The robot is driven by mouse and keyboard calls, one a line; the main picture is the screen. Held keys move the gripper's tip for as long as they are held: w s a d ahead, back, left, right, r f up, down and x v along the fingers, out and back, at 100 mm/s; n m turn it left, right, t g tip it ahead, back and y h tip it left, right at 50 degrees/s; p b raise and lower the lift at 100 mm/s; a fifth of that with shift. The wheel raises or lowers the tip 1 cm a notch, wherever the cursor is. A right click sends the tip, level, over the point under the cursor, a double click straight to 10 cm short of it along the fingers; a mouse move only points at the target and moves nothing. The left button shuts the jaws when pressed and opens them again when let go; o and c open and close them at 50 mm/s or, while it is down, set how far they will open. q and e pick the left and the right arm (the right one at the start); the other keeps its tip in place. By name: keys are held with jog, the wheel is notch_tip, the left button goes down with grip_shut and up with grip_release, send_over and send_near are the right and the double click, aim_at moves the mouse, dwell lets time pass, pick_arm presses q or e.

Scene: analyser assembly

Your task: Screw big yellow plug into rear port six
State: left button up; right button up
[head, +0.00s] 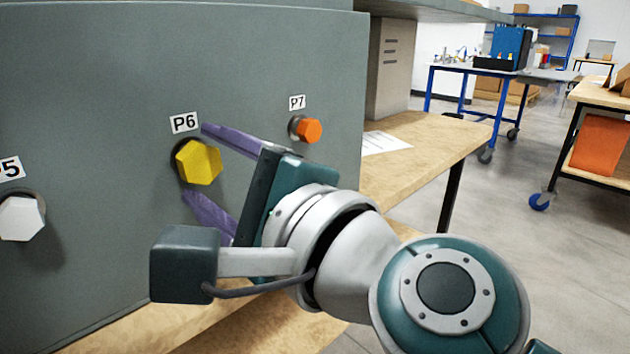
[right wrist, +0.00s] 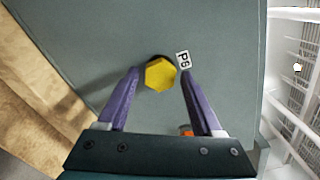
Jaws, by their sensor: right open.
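The big yellow plug (head: 198,162) has a hexagonal head and sits in the port labelled P6 (head: 185,123) on the grey panel (head: 100,80). It also shows in the right wrist view (right wrist: 160,74), with a dark rim of the port around part of it. My right gripper (head: 193,163) is open, with one purple finger above the plug and one below it in the head view. In the right wrist view the fingertips (right wrist: 158,70) lie on either side of the plug, with visible gaps. How deep the plug sits is hidden by its head. My left gripper is not in view.
A white plug (head: 22,218) sits at P5 on the left. A smaller orange plug (head: 309,130) sits at P7, close to my right gripper. The panel stands on a wooden bench (head: 430,145). Blue-legged tables (head: 470,70) stand farther back, with open floor between.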

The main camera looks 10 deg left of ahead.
jog(key=n, duration=0.2)
jog(key=n+b, duration=0.1)
jog(key=n, duration=0.2)
jog(key=shift+f, duration=0.35)
jog(key=n, duration=0.3)
jog(key=shift+r+n, duration=0.15)
jog(key=shift+n, duration=0.15)
jog(key=n, duration=0.3)
jog(key=shift+r, duration=0.25)
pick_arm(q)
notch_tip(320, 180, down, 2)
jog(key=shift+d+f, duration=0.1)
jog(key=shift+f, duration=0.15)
pick_arm(e)
jog(key=shift+c, duration=0.4)
